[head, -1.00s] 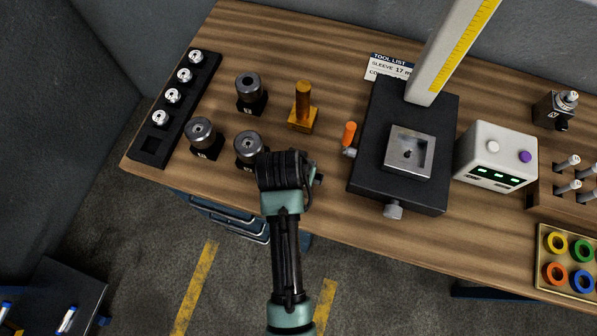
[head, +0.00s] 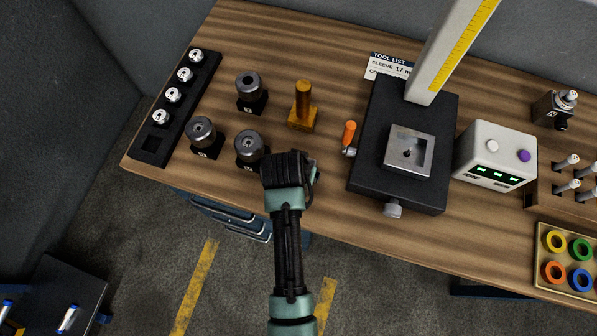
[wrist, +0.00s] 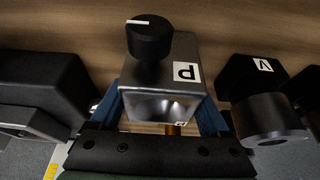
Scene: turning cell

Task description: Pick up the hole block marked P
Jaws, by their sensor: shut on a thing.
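The hole block marked P (wrist: 158,83) is a grey metal block with a round bore, a black knob with a white line, and a white label reading P. It sits between the blue fingers of my gripper (wrist: 165,112) in the wrist view, and the gripper is shut on it. In the head view, my gripper (head: 289,172) is over the front of the bench and hides nearly all of the block. I cannot tell whether the block touches the bench top.
A black holder marked V with a metal cylinder (wrist: 268,117) is close on the wrist view's right. In the head view, a holder with a cylinder (head: 250,144) stands just left of my gripper. A brass post (head: 303,101) and the black gauge base (head: 368,185) stand nearby.

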